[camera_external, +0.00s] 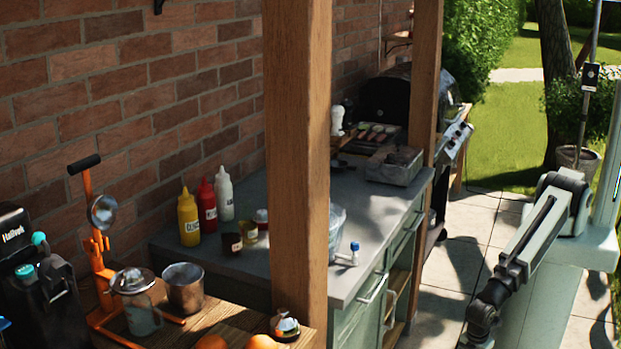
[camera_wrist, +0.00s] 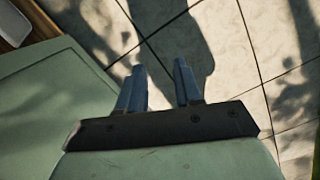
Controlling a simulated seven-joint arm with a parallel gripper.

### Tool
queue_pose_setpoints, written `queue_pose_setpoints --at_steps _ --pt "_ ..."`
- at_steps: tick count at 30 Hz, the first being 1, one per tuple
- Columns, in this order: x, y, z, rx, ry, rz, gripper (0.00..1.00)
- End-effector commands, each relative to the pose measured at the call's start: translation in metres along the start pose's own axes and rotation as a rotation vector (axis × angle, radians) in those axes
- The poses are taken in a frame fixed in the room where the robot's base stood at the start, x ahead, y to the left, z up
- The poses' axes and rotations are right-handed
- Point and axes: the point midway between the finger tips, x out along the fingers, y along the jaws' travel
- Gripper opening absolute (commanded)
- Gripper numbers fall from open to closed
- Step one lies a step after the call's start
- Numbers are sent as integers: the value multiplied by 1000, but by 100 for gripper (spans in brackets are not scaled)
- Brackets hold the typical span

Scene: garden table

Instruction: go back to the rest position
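My gripper (camera_wrist: 160,82) shows in the wrist view with its two fingers apart and nothing between them. It hangs over the paved floor (camera_wrist: 225,50), beside a pale green surface (camera_wrist: 50,110) at the left. In the external view my arm is at the lower right, bent downward, and its end runs out of the bottom of the picture, so the gripper is not visible there.
A grey counter (camera_external: 375,210) holds yellow (camera_external: 189,218), red (camera_external: 207,205) and white (camera_external: 224,195) bottles. A wooden post (camera_external: 297,150) stands in front of it. A wooden table (camera_external: 235,325) with an orange press (camera_external: 97,240) is at lower left. A grill (camera_external: 390,100) stands behind.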

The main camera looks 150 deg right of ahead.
Motion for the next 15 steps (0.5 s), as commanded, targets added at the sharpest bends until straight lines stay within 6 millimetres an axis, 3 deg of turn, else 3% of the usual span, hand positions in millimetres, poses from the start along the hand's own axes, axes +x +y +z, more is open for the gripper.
queue_pose_setpoints --at_steps 3,15 --pt "29 -17 32 -40 -65 7 35" --pt "110 -55 138 -173 -267 47 35"
